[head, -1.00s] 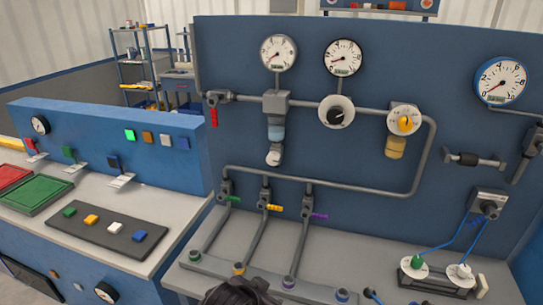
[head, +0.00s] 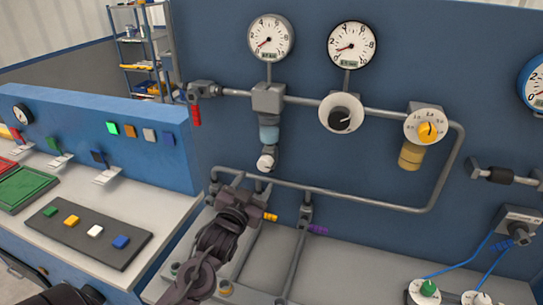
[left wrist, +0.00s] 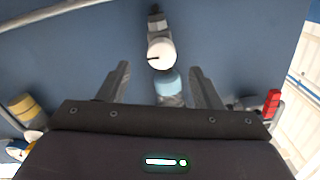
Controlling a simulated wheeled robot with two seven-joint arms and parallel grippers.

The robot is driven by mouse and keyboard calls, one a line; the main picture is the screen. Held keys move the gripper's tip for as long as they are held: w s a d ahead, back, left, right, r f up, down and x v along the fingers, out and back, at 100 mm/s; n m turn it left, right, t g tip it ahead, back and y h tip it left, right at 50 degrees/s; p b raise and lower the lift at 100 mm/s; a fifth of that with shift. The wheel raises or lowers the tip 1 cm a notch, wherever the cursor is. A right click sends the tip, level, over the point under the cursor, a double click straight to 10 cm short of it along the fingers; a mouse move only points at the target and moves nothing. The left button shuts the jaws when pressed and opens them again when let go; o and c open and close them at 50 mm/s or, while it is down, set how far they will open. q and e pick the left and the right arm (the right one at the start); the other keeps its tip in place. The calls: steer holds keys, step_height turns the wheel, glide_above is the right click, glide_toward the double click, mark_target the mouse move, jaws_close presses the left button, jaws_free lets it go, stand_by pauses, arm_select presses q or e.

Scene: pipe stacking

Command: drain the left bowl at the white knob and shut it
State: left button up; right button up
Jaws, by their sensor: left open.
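The left bowl (head: 269,133) is pale blue and hangs under a grey block on the blue panel. Its white knob (head: 265,162) sits at its lower end. In the left wrist view, the picture is inverted: the knob (left wrist: 160,53) shows above the blue bowl (left wrist: 168,82). My left gripper (head: 250,181) is open and empty, just below the knob in the head view. In the left wrist view the knob lies between the lines of the two fingers, seemingly ahead of their tips. I see no contact. My right gripper is not in view.
A pipe (head: 330,192) with small valves runs behind and below my left gripper. A red-handled valve (head: 196,115) is up to the left. A yellow bowl (head: 410,156) hangs to the right under a dial. Gauges sit above. A bench with coloured buttons stands at left.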

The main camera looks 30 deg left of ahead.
mark_target(264, 167)
arm_select(q)
steer(key=w, duration=0.1)
steer(key=w+p, duration=0.1)
steer(key=w, duration=0.1)
steer(key=w+a+r+p, duration=0.1)
steer(key=shift+w+a+r, duration=0.1)
steer(key=shift+w, duration=0.1)
steer(key=shift+p+x, duration=0.35)
steer(key=shift+x, duration=0.8)
steer(key=shift+w+a+f, duration=0.1)
steer(key=shift+w+f, duration=0.2)
steer(key=c, duration=1)
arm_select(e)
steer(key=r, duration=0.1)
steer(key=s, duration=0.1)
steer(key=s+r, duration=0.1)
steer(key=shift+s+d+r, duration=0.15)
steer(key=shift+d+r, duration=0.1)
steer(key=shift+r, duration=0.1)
